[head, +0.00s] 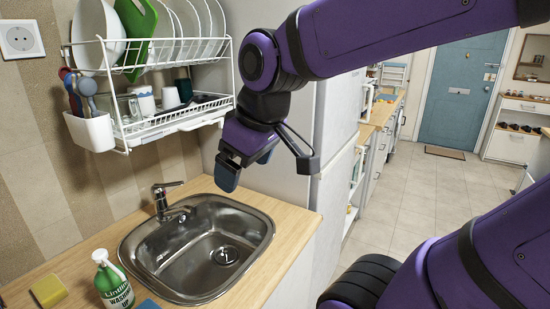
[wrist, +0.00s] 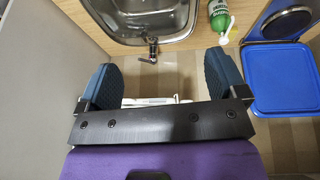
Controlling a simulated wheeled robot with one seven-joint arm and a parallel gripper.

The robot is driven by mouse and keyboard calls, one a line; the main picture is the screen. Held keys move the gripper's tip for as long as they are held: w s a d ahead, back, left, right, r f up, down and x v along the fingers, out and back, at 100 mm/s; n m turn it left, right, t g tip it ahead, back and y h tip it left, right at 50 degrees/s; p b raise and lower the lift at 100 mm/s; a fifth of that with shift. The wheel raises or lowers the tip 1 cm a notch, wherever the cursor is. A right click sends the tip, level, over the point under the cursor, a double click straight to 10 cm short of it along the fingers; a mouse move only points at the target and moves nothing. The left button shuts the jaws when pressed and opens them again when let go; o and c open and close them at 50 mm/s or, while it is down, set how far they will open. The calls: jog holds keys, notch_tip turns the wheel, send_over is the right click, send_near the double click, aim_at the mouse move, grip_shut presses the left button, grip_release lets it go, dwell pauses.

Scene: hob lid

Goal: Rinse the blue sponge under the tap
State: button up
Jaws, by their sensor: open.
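A flat blue piece (head: 148,304), which looks like the blue sponge, lies on the counter in front of the green bottle, cut off by the bottom edge of the head view. I cannot make it out in the wrist view. The chrome tap (head: 165,200) stands at the wall side of the steel sink (head: 185,262); it also shows in the wrist view (wrist: 152,50). The basin looks empty. My gripper (head: 228,178) hangs above the sink's far side, well up from the counter. In the wrist view its blue fingers (wrist: 163,85) are spread wide with nothing held between them.
A green washing-up bottle (head: 113,281) and a yellow sponge (head: 48,290) stand left of the sink. A white dish rack (head: 170,115) hangs on the wall near my gripper. The wrist view shows a blue lid (wrist: 277,80) beside a round hob plate (wrist: 286,22).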

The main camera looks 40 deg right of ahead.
jog(key=s+m, duration=0.1)
jog(key=s+d+r+m, duration=0.1)
jog(key=s, duration=0.1)
jog(key=s+d+m, duration=0.1)
jog(key=shift+s+d+r+t+h, duration=0.25)
jog(key=shift+s+r+t+h, duration=0.05)
jog(key=shift+s+r+t, duration=0.1)
jog(key=shift+w, duration=0.1)
jog(key=c, duration=0.9)
jog(key=w+a+f+m+g+y, duration=0.1)
jog(key=w+a+f+m+y, duration=0.25)
jog(key=w, duration=0.75)
jog(key=w+a+f+m+g+y, duration=0.1)
jog(key=w+f+m+y, duration=0.35)
jog(key=w, duration=0.75)
jog(key=shift+c, duration=0.2)
jog(key=m+t+y, duration=0.1)
jog(key=m+t, duration=0.7)
jog(key=m, duration=0.5)
send_near(184, 182)
jog(key=x, duration=1.1)
jog(key=shift+w+f, duration=0.1)
jog(key=shift+w, duration=0.05)
